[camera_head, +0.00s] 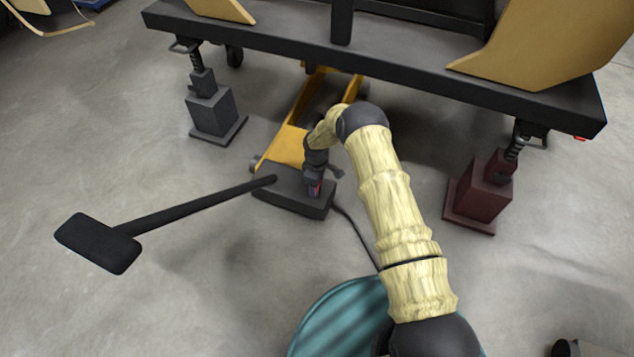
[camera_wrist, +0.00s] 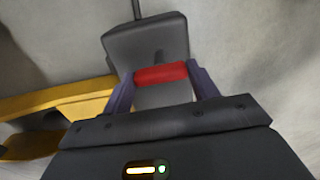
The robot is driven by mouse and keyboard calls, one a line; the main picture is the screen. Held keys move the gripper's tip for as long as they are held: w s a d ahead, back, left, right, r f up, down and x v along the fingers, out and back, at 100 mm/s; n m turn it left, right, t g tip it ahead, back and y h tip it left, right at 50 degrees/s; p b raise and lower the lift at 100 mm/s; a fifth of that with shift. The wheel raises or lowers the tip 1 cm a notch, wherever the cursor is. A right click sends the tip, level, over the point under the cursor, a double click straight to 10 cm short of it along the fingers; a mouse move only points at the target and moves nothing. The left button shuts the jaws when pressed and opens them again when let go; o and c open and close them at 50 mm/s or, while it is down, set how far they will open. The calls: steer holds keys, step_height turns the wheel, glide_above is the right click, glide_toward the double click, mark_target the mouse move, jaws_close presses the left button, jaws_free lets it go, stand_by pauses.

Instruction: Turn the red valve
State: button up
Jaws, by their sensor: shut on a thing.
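The red valve (camera_wrist: 160,73) is a short red bar in the wrist view, in front of a dark grey block (camera_wrist: 145,42). My gripper (camera_wrist: 160,72) has its two purple fingers at the two ends of the bar and is shut on it. In the head view my gripper (camera_head: 314,186) reaches down to the dark base (camera_head: 285,200) of a yellow floor jack (camera_head: 287,145). Only a small bit of red shows there; the arm and fingers hide most of the valve.
A long black handle (camera_head: 190,205) with a wide end sticks out left from the jack. A grey stand (camera_head: 212,112) and a dark red stand (camera_head: 482,190) flank it under a black frame (camera_head: 380,58). A teal round thing (camera_head: 335,318) is at the bottom. Concrete floor is open at left.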

steer(key=shift+s, duration=0.15)
steer(key=o, duration=1)
steer(key=shift+r, duration=0.1)
step_height(320, 180, up, 17)
steer(key=p, duration=0.7)
steer(key=shift+r, duration=0.1)
